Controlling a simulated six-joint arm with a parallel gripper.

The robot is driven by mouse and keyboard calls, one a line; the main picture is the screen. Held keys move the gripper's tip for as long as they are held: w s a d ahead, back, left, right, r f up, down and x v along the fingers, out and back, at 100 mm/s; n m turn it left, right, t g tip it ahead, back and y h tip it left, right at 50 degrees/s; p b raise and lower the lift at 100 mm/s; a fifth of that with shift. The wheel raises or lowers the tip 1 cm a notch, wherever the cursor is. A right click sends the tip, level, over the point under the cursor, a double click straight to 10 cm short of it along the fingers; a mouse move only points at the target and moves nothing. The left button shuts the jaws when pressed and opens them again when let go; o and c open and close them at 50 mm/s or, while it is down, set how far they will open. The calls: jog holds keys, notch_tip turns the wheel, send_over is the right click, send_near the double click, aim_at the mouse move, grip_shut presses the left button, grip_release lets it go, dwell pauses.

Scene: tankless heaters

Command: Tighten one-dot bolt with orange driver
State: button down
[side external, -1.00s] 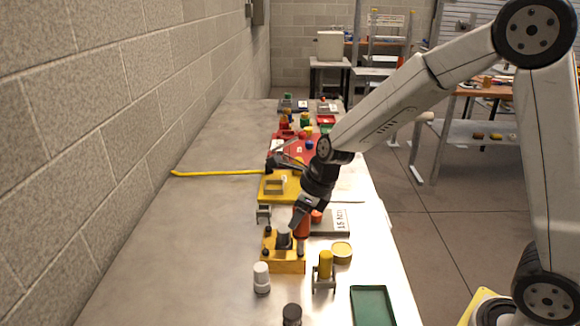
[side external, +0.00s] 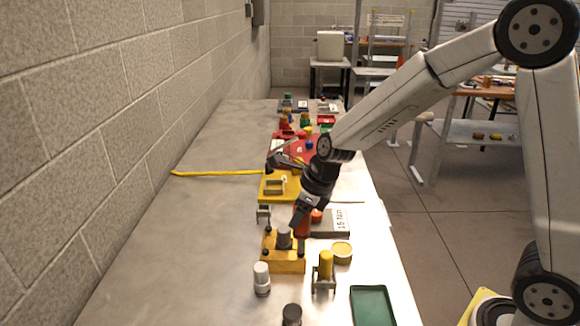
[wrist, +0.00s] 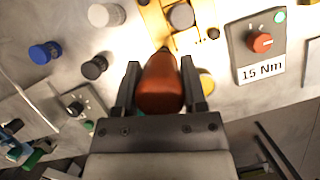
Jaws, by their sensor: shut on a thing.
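My gripper (side external: 301,208) is shut on the orange driver (side external: 302,224), whose handle also shows between the two fingers in the wrist view (wrist: 160,84). The driver is just right of a yellow fixture block (side external: 285,266). A grey cylinder (side external: 284,238) stands on that block, with small dark pegs around it. In the wrist view the grey cylinder (wrist: 181,16) is beyond the driver, apart from it. The driver's tip is hidden. No one-dot mark can be made out on any bolt.
A grey box (wrist: 258,60) marked 15 Nm has a red knob and a lit green lamp. A white cylinder (side external: 261,279), yellow cylinder in a stand (side external: 325,267), yellow round lid (side external: 342,252) and green tray (side external: 373,306) stand nearby. The table's left side is mostly clear.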

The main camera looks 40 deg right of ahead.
jog(key=shift+w+r, duration=0.1)
jog(key=shift+r, duration=3.3)
